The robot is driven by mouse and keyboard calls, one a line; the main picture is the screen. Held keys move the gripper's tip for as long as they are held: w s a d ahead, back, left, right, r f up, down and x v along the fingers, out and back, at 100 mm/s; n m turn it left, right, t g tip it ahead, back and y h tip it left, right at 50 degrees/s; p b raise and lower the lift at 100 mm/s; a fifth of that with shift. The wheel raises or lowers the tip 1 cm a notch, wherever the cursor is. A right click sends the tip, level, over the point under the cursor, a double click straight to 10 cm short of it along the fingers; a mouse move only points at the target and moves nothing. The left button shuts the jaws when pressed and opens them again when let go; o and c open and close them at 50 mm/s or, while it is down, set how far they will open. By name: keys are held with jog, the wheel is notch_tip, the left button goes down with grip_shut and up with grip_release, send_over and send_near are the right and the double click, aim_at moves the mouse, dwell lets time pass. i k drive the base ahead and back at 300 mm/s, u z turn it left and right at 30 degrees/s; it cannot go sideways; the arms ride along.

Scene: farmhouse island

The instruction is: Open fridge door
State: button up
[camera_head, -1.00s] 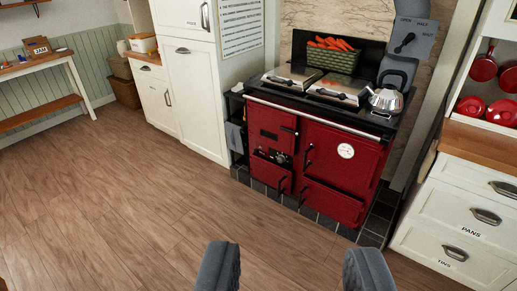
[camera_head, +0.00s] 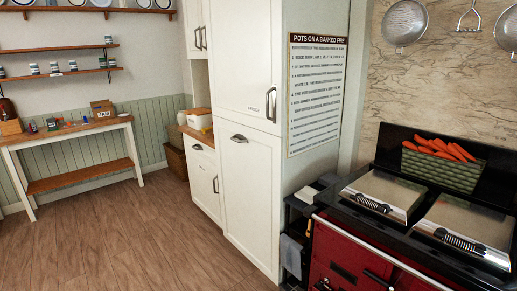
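A tall white cabinet unit stands in the middle of the view. Its upper door (camera_head: 240,60) has a vertical metal handle (camera_head: 271,105) at its right edge, with a small label beside it too small to read. Its lower door (camera_head: 247,200) has a metal cup handle (camera_head: 239,138) near the top. Both doors look shut. No marking that I can read tells which door is the fridge. My gripper is not in view.
A red range stove (camera_head: 350,262) with two metal lids and a green basket of carrots (camera_head: 440,165) stands at the right. A low white cabinet (camera_head: 203,180) stands left of the tall unit. A side table (camera_head: 75,131) is farther left. The wooden floor (camera_head: 120,235) is clear.

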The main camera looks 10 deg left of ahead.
aim_at(246, 39)
jog(key=u, duration=0.2)
jog(key=i, duration=1.6)
jog(key=u, duration=0.45)
jog(key=i, duration=1.4)
jog(key=u, duration=0.1)
